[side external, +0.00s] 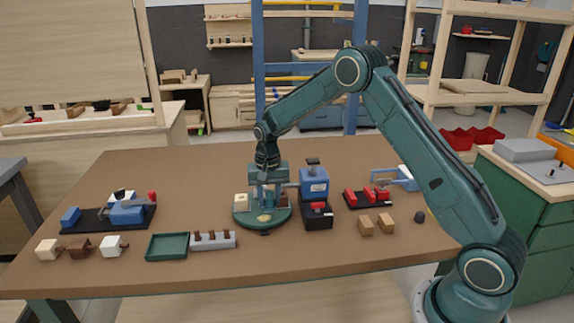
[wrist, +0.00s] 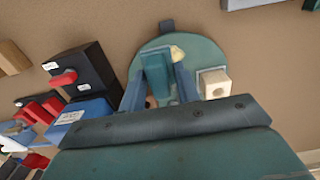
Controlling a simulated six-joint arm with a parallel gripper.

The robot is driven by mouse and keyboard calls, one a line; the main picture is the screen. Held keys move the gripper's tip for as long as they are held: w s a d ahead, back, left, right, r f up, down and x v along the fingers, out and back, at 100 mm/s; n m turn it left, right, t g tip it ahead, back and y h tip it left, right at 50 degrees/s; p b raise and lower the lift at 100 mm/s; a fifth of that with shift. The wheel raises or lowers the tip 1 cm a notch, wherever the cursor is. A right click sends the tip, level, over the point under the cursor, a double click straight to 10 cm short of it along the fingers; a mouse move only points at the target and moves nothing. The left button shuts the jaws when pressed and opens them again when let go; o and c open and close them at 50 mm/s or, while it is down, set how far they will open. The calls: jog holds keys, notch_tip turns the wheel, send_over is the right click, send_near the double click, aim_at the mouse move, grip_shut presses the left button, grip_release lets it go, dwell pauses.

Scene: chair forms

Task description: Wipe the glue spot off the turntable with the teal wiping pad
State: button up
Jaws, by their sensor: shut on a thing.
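The green round turntable (side external: 278,217) stands near the middle of the table, and it also shows in the wrist view (wrist: 205,52). A pale yellow glue spot (side external: 264,218) lies on its near part; in the wrist view the spot (wrist: 178,53) shows just beside the pad. My gripper (side external: 265,196) is low over the turntable, shut on the teal wiping pad (wrist: 156,72). The pad sits between the blue fingers and partly hides the disc. I cannot tell whether it touches the surface. A cream block with a hole (wrist: 214,83) sits on the turntable beside my gripper.
A blue and black device (side external: 314,185) stands close right of the turntable. A green tray (side external: 166,247) and a grey rack with brown pegs (side external: 213,240) lie at front left. Two wooden blocks (side external: 376,224) lie at right. The table's back left is clear.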

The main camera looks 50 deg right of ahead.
aim_at(254, 220)
notch_tip(254, 220, down, 3)
jog(key=shift+f, duration=0.15)
jog(key=shift+w+a+f, duration=0.3)
jog(key=shift+f, duration=0.3)
jog(key=shift+w+a+f, duration=0.15)
jog(key=shift+w+a, duration=1.15)
jog(key=shift+s+d, duration=1.4)
jog(key=shift+w+a, duration=1.45)
jog(key=shift+s+d, duration=1.65)
jog(key=w+a, duration=0.3)
jog(key=shift+w+a, duration=0.2)
notch_tip(254, 220, up, 8)
jog(key=shift+s+r, duration=0.1)
jog(key=shift+r, duration=0.15)
